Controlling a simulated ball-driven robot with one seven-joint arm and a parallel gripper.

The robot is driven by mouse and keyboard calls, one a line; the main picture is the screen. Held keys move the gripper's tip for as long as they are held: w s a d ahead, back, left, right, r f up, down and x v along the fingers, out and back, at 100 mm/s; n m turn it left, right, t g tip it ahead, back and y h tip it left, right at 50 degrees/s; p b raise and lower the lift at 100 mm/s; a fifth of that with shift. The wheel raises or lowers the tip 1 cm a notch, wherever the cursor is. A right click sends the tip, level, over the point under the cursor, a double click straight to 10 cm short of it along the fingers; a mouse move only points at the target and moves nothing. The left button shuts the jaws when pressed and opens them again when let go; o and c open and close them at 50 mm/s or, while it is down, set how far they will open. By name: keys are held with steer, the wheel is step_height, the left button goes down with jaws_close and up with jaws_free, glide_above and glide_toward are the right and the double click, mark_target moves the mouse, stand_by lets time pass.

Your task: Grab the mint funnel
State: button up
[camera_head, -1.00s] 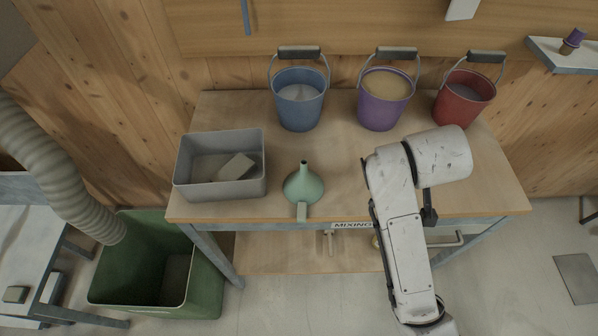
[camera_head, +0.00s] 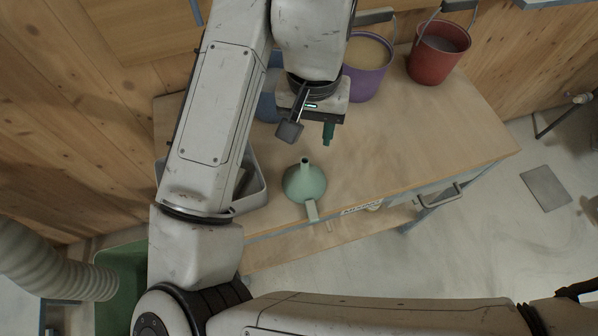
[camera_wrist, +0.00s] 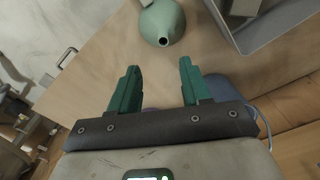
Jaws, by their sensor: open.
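The mint funnel (camera_head: 304,184) stands on the wooden table with its narrow spout up and its wide end down. Its tab handle (camera_head: 312,211) points to the table's front edge. My gripper (camera_head: 313,132) is above the table, behind the funnel and apart from it. In the wrist view my gripper (camera_wrist: 155,88) shows two green fingers spread apart with nothing between them. The funnel (camera_wrist: 162,22) is beyond the fingertips there, at the top of the picture, with its dark spout opening visible.
A grey bin (camera_head: 250,197) is left of the funnel, partly hidden by my arm. A purple bucket (camera_head: 365,68) and a red bucket (camera_head: 437,52) stand at the back. A blue bucket (camera_head: 266,107) is mostly hidden. The table right of the funnel is clear.

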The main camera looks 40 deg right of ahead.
mark_target(305, 160)
steer(key=shift+a+f, duration=0.2)
steer(key=shift+f, duration=0.2)
step_height(305, 160, down, 5)
steer(key=shift+r+b, duration=0.1)
steer(key=shift+b, duration=0.3)
steer(key=shift+a+f, duration=0.15)
steer(key=shift+f, duration=1.15)
steer(key=shift+a+f, duration=0.1)
steer(key=shift+f, duration=1.15)
steer(key=shift+c, duration=0.3)
jaws_close()
